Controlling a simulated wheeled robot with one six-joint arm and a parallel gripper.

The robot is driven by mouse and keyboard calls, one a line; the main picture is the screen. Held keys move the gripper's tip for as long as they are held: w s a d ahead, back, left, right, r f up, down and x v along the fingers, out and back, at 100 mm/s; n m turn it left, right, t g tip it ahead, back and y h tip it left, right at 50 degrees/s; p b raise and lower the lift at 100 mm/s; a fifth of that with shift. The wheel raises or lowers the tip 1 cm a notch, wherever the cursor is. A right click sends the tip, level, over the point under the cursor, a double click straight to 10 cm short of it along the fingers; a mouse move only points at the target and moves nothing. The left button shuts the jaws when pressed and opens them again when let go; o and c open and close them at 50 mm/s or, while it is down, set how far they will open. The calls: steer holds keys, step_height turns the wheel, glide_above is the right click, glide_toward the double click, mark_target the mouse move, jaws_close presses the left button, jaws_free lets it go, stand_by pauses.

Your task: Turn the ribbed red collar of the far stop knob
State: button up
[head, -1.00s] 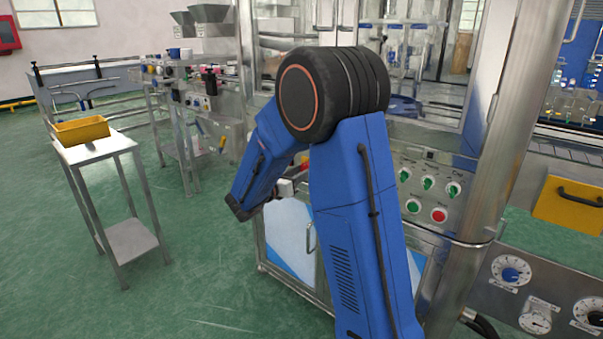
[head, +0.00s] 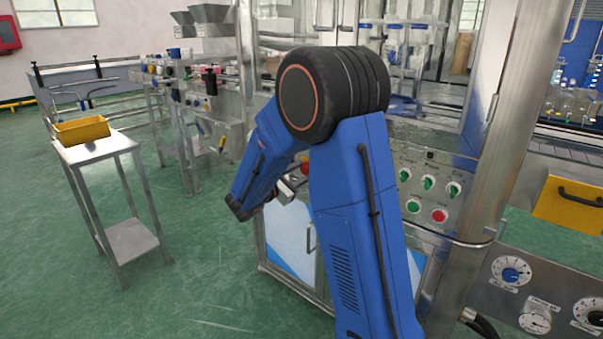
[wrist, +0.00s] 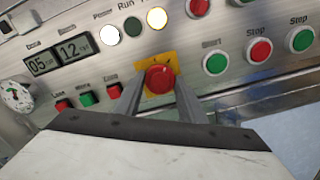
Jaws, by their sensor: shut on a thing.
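The red stop knob (wrist: 159,77) sits on a yellow plate on the machine's metal panel, in the middle of the wrist view. My gripper (wrist: 160,94) is shut on its red collar, with one grey finger on each side. The collar's ribs are too small to make out. The panel looks tilted in the wrist view. In the head view, a bit of the red knob (head: 305,168) shows beside my blue arm. My gripper (head: 290,186) is partly hidden there by the arm.
Around the knob are a red button (wrist: 259,50), green buttons (wrist: 216,62), a small red-green row (wrist: 87,98), digital displays (wrist: 73,50) and lamps (wrist: 157,18). Open green floor lies left.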

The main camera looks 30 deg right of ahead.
steer(key=shift+m, duration=0.3)
steer(key=o, duration=1)
steer(key=shift+o, duration=0.2)
steer(key=v, duration=1.7)
steer(key=shift+a, duration=0.15)
